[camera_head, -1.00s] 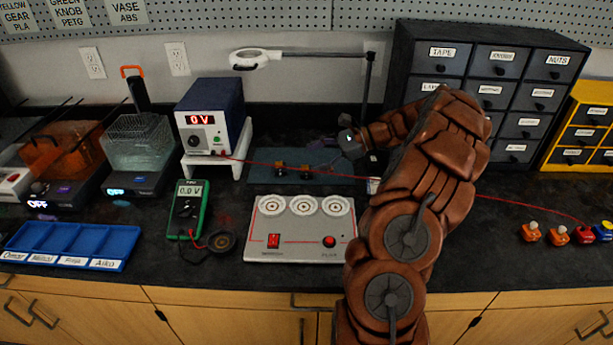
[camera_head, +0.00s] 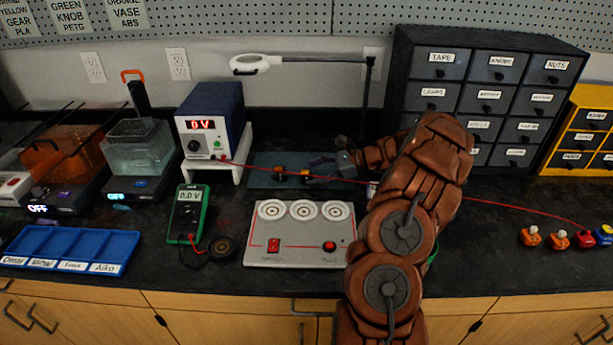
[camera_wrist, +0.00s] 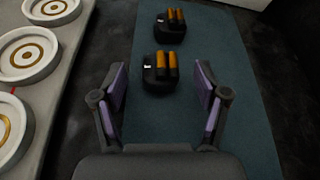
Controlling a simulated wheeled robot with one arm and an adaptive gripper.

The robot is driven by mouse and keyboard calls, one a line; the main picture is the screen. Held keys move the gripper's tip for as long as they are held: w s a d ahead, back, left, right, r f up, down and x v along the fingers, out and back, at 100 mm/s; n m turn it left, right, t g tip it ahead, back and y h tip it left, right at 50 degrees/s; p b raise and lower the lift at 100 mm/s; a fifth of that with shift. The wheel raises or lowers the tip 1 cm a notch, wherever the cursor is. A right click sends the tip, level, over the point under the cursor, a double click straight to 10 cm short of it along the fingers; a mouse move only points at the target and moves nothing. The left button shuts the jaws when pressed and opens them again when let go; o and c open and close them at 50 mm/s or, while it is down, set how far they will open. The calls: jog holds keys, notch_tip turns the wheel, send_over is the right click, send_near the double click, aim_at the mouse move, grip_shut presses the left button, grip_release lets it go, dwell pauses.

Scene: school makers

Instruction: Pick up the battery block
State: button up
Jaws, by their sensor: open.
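Two small black blocks with orange cylinders on top, which look like battery blocks, sit on the teal mat (camera_head: 262,180). The nearer block (camera_wrist: 160,76) lies between and just ahead of my fingertips in the wrist view; the farther one (camera_wrist: 170,26) is beyond it. In the head view they show as a right block (camera_head: 305,175) and a left block (camera_head: 279,172). My gripper (camera_wrist: 160,88) is open and empty, with purple finger pads on either side of the nearer block. In the head view my gripper (camera_head: 321,170) reaches left, low over the mat. Contact cannot be told.
A white panel (camera_head: 300,248) with three round dials stands in front of the mat. A power supply (camera_head: 210,120) on a white stand is at the left. A red wire (camera_head: 480,199) runs across the bench. A lamp (camera_head: 258,63) overhangs behind. Drawers (camera_head: 480,105) stand behind right.

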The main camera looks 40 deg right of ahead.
jog(key=shift+w+a+f, duration=0.15)
jog(key=shift+w+a, duration=0.25)
jog(key=shift+a, duration=0.1)
jog(key=c, duration=1.3)
jog(key=shift+o, duration=0.2)
